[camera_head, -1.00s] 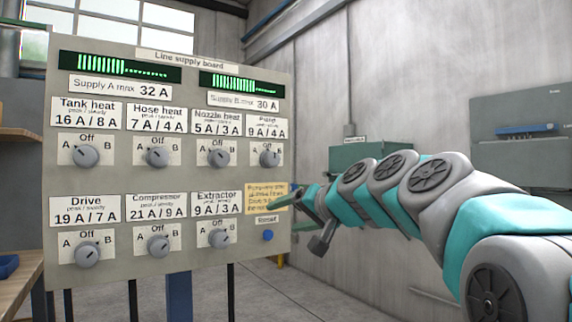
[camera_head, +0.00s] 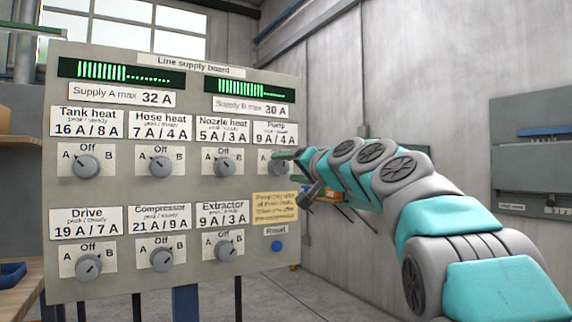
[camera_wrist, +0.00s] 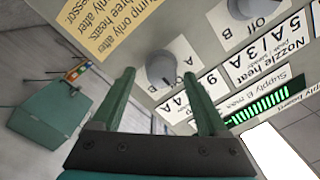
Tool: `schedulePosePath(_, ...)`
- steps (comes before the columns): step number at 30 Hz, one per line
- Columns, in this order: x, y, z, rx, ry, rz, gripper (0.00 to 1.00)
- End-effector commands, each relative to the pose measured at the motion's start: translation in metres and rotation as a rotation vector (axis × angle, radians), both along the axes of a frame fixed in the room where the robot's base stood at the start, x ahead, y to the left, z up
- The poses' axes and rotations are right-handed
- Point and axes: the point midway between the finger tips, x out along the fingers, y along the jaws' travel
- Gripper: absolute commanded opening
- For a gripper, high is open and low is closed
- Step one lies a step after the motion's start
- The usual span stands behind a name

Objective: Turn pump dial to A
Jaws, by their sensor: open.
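The pump dial (camera_head: 279,166) is a round grey knob at the right end of the upper row on the line supply board (camera_head: 150,205). In the head view my gripper partly covers it and its B side. In the wrist view the pump dial (camera_wrist: 161,67) shows between and beyond my fingertips, with A and Off marks beside it. Its pointer direction cannot be told clearly. My gripper (camera_head: 290,157) has its green fingers apart; in the wrist view the open gripper (camera_wrist: 158,76) has nothing in it. Contact with the knob is not visible.
The nozzle heat dial (camera_head: 225,165) sits left of the pump dial. The extractor dial (camera_head: 226,251), blue reset button (camera_head: 277,246) and yellow note (camera_head: 275,207) lie below. Green supply meters (camera_head: 248,88) are above. A grey wall box (camera_head: 530,150) is at the right.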

Motion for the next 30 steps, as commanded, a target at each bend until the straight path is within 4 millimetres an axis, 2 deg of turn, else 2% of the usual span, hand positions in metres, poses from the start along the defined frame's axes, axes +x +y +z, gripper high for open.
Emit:
schedulePosePath(3, 0.0065, 0.0061, 0.0022, -0.002, -0.003, 0.001, 0.77)
schedulePosePath(12, 0.0080, 0.0076, 0.0013, 0.000, -0.003, 0.002, 0.75)
schedulePosePath(30, 0.0081, 0.0074, 0.0007, -0.001, -0.002, 0.001, 0.07)
